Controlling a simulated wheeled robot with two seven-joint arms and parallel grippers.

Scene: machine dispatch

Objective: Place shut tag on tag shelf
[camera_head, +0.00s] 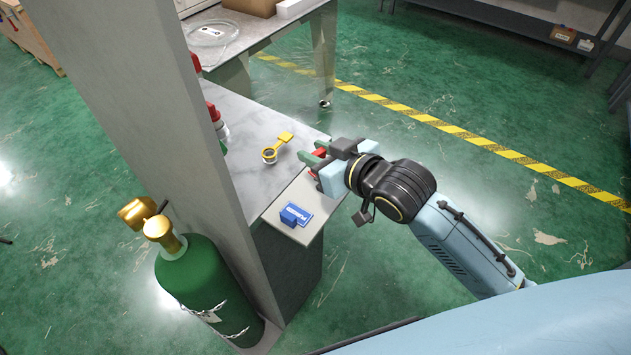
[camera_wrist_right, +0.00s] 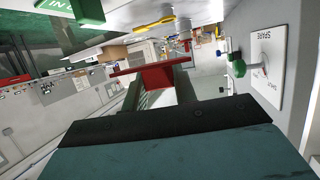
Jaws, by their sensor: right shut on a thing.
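The red shut tag (camera_head: 318,152) is between the fingers of my right gripper (camera_head: 325,156), which is shut on it. In the right wrist view the red tag (camera_wrist_right: 150,76) is a flat bar with a block in the fingers (camera_wrist_right: 168,95). The gripper is over the right end of the counter; its exact height cannot be told. A pale strip (camera_head: 268,218) along the counter's front edge looks like the tag shelf. My left gripper is not in view.
A yellow tag with a ring (camera_head: 277,147) lies on the grey counter (camera_head: 255,120). A grey post (camera_head: 145,90) and green gas cylinder (camera_head: 205,285) stand at left. In the right wrist view, a white panel (camera_wrist_right: 267,65) marked SHUT and SPARE is at right.

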